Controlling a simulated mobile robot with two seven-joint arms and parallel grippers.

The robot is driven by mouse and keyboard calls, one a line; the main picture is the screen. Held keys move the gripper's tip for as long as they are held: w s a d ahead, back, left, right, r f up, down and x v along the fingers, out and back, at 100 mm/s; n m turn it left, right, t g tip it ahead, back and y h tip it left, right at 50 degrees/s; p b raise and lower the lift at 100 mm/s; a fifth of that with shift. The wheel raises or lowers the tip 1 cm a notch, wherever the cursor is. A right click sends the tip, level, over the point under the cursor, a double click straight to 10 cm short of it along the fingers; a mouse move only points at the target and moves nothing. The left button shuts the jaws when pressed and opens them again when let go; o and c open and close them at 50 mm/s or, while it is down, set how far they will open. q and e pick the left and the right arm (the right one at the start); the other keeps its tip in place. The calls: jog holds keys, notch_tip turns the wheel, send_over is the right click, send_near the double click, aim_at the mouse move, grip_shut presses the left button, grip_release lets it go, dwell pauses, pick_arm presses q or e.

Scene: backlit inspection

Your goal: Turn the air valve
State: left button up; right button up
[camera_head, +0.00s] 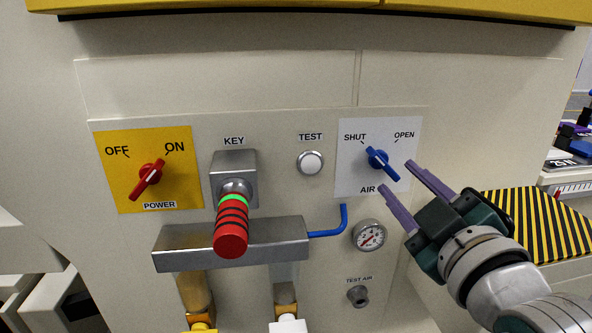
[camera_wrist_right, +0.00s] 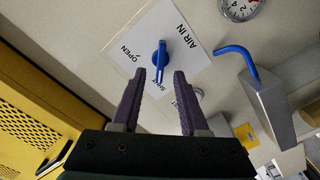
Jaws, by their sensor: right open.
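The air valve (camera_head: 378,159) is a blue handle on a white plate (camera_head: 352,180) marked SHUT, OPEN and AIR. The handle slants from upper left to lower right, its upper end towards the SHUT mark. My right gripper (camera_head: 396,176) is open, with purple fingers pointing at the handle from the lower right. In the right wrist view the blue handle (camera_wrist_right: 160,56) lies between and just ahead of the open fingertips (camera_wrist_right: 159,72). I cannot tell whether they touch it. My left gripper is not in view.
Left of the plate are a TEST button (camera_head: 310,163), a key block (camera_head: 234,165) with a red grip (camera_head: 231,238), and a red power switch (camera_head: 148,178). Below are a gauge (camera_head: 369,235), a blue rod (camera_head: 338,224) and a metal bar (camera_head: 190,246). A striped ledge (camera_head: 540,222) lies at right.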

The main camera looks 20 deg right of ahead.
aim_at(387, 168)
jog(key=shift+b+x, duration=0.35)
jog(key=shift+x, duration=1.95)
jog(key=shift+c, duration=0.3)
grip_shut()
